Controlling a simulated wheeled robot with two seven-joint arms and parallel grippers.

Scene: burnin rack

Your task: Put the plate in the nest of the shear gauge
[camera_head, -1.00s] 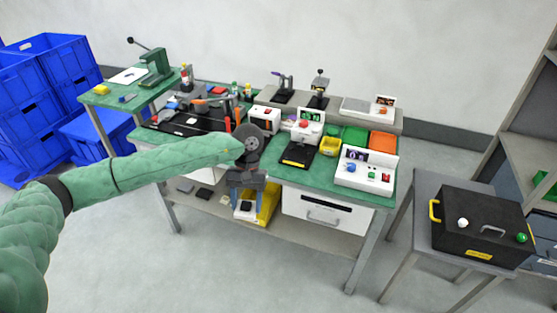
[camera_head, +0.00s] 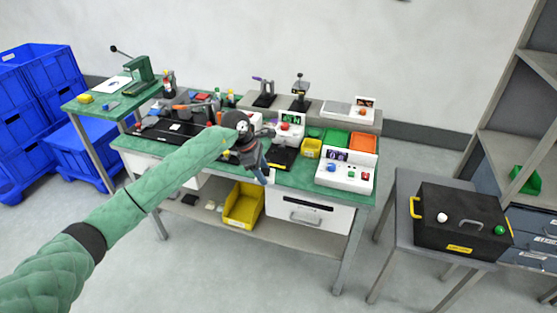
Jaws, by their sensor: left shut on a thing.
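My left gripper (camera_head: 264,178) reaches in over the front edge of the green-topped bench, pointing down. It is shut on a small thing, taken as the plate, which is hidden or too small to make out. Just beyond the gripper stands a white instrument with a green display and a red knob (camera_head: 289,127), with a black platform (camera_head: 284,158) in front of it. This may be the shear gauge; I cannot make out its nest. My right gripper is not in view.
A white control box (camera_head: 345,176) stands on the bench to the right. A black box with a yellow handle (camera_head: 462,222) sits on a side table. A yellow bin (camera_head: 243,206) is on the lower shelf.

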